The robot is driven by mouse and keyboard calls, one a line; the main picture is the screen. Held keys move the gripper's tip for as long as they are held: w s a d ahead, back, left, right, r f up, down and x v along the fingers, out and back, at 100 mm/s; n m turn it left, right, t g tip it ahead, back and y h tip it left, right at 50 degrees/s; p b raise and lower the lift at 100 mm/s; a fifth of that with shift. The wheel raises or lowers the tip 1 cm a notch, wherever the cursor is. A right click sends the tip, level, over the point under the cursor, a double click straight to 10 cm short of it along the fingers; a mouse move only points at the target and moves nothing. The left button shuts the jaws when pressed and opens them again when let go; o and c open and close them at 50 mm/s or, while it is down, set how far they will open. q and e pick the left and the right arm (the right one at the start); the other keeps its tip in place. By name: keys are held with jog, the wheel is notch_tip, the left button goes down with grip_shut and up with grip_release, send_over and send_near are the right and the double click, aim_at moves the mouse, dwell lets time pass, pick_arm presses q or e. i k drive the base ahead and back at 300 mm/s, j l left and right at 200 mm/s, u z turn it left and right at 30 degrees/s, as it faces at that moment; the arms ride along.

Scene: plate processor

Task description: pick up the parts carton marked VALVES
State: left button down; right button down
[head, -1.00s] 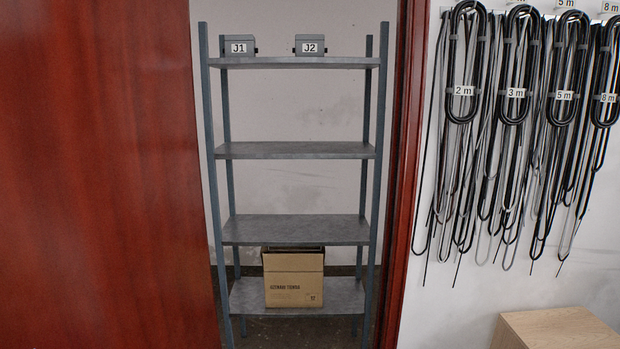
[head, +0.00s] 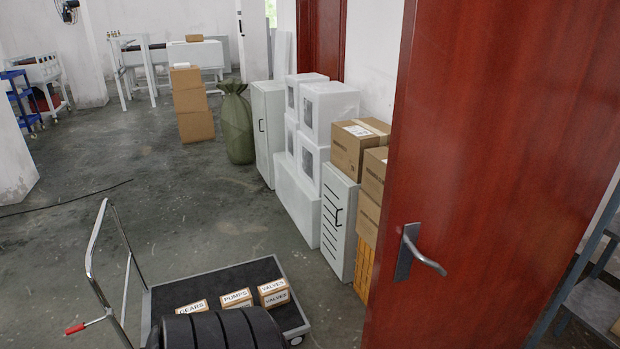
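The parts carton marked VALVES (head: 274,293) sits on the dark bed of a platform trolley (head: 210,280) at the bottom centre of the head view. It is a small brown box with white labels on its top and front. A carton marked PUMPS (head: 237,298) stands just left of it, and one marked GEARS (head: 191,308) farther left. Black tyre-like rings (head: 220,330) in front hide the lower parts of the GEARS and PUMPS cartons. Neither of my grippers is in view.
An open red door (head: 500,180) with a lever handle (head: 408,252) fills the right side. Stacked brown boxes (head: 358,145), white cabinets (head: 268,130) and a green sack (head: 236,125) line the wall. Open floor (head: 200,220) lies beyond the trolley, whose handle (head: 93,260) rises at left.

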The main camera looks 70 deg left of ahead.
aim_at(275, 293)
jog(key=u, duration=2.45)
jog(key=i+u, duration=0.1)
jog(key=i, duration=0.45)
jog(key=i+l+u, duration=0.15)
jog(key=i, duration=0.4)
jog(key=i+l+u, duration=0.1)
jog(key=i, duration=0.5)
jog(key=i+l+u, duration=0.1)
jog(key=i, duration=0.45)
jog(key=l, duration=0.1)
